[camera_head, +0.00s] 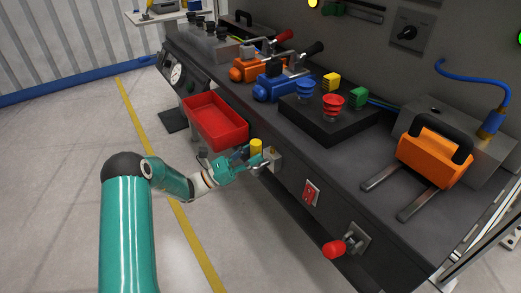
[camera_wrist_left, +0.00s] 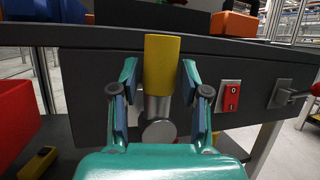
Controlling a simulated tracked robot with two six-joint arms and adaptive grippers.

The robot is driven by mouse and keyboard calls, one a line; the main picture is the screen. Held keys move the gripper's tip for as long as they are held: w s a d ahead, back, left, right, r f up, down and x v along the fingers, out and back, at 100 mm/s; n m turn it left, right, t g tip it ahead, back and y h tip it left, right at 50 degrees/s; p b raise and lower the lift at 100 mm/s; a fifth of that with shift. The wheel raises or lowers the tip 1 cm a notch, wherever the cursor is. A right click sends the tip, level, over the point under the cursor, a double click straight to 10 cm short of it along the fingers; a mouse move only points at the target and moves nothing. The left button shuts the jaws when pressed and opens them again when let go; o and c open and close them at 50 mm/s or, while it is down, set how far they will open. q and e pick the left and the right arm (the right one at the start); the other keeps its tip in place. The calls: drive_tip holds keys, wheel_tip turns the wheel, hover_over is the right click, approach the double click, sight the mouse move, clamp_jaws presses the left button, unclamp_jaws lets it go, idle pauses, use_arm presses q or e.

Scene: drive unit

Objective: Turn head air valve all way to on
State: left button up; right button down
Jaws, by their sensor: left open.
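A valve with a yellow cylindrical handle (camera_head: 256,146) and a metal body (camera_head: 273,158) sits on the front face of the bench. In the left wrist view the yellow handle (camera_wrist_left: 161,62) stands upright, with a silver stem and round part below it. My left gripper (camera_head: 252,161) is at this valve. Its two open fingers (camera_wrist_left: 157,82) stand on either side of the yellow handle, with gaps visible on both sides. No label shows that names the valve. My right gripper is not in view.
A red tray (camera_head: 216,122) hangs left of the valve. A red switch (camera_head: 311,192) and a red-knobbed lever (camera_head: 335,249) are to its right on the front face. Blue and orange units (camera_head: 276,87) and a black button box (camera_head: 331,120) stand on the bench. The floor in front is clear.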

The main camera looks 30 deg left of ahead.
use_arm(q)
drive_tip(key=v, duration=0.8)
drive_tip(key=shift+s+f, duration=0.15)
drive_tip(key=shift+s, duration=0.05)
drive_tip(key=s+d+f+m+g, duration=0.3)
drive_tip(key=d+f+g, duration=0.35)
drive_tip(key=d, duration=0.25)
drive_tip(key=s+d+f+m+g, duration=0.3)
drive_tip(key=d+f+g, duration=0.35)
drive_tip(key=d, duration=0.35)
drive_tip(key=s+d+f+m+g+y, duration=0.3)
drive_tip(key=s+f+m+y, duration=0.2)
drive_tip(key=s+f+m, duration=0.3)
drive_tip(key=s+d+f+m+g+y, duration=0.3)
drive_tip(key=s+f+m+y, duration=0.3)
drive_tip(key=s+m, duration=0.3)
wheel_tip(320, 180, up, 20)
drive_tip(key=w+d+m+t+p, duration=0.1)
drive_tip(key=d+m+t+p, duration=0.1)
drive_tip(key=p, duration=1.6)
drive_tip(key=shift+m+p, duration=0.35)
drive_tip(key=shift+m, duration=0.35)
